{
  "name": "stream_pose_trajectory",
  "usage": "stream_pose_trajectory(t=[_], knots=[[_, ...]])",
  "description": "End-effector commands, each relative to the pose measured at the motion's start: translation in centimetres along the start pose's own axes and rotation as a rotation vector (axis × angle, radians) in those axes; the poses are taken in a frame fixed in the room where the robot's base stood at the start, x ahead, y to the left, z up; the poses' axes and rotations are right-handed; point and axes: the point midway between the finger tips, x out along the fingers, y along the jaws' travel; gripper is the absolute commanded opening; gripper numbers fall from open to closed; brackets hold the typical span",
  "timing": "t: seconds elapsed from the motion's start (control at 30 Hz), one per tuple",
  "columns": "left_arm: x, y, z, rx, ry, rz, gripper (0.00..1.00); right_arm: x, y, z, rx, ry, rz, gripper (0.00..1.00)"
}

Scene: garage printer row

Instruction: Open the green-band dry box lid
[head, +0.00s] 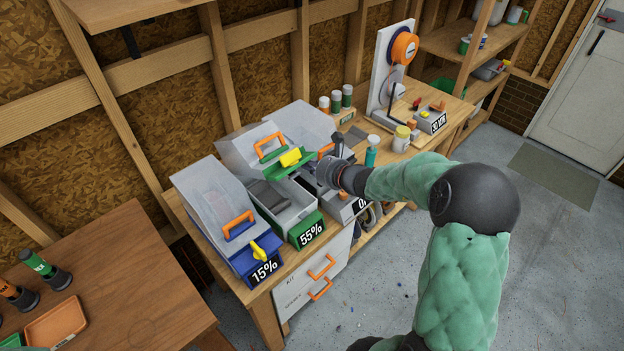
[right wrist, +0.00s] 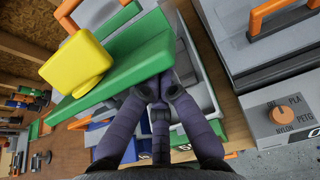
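The green-band dry box (head: 297,232), marked 55%, stands in the middle of a row of dry boxes on the wooden bench. Its lid (head: 243,150) is raised and tilted back, with the green band (head: 292,165), yellow latch (head: 291,157) and orange handle (head: 269,146) up in the air. Grey contents show inside. My right gripper (head: 312,172) is at the raised lid's front edge. In the right wrist view the gripper's fingers (right wrist: 162,85) are close together beside and partly behind the green band (right wrist: 120,62); the yellow latch (right wrist: 75,62) is left of them. My left gripper is out of view.
The blue-band box (head: 218,215), marked 15%, stands closed on the left. Another grey box (head: 345,205) is close on the right, partly hidden by my right arm. Small bottles (head: 336,100) and a printer (head: 390,70) stand further right. A wooden table (head: 110,270) is in front at left.

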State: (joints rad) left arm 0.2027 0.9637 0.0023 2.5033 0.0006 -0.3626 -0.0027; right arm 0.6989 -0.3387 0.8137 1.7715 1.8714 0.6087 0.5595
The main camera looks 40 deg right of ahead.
Motion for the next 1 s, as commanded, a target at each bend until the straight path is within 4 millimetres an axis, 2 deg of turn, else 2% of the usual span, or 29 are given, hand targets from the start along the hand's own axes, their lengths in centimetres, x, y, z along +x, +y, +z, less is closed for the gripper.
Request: stream_pose_trajectory(t=[0.03,0.47,0.83,1.0], knots=[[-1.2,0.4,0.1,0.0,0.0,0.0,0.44,-0.1,-0.2,1.1,0.0,0.0,0.0,0.0],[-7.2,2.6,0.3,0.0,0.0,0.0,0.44,0.8,-0.6,5.8,-0.002,0.125,0.002,0.0],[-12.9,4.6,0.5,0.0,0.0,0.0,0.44,2.5,-0.6,10.1,-0.002,0.267,0.002,0.0],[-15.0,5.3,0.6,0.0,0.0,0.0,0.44,3.4,-0.6,11.9,-0.001,0.262,0.002,0.0]])
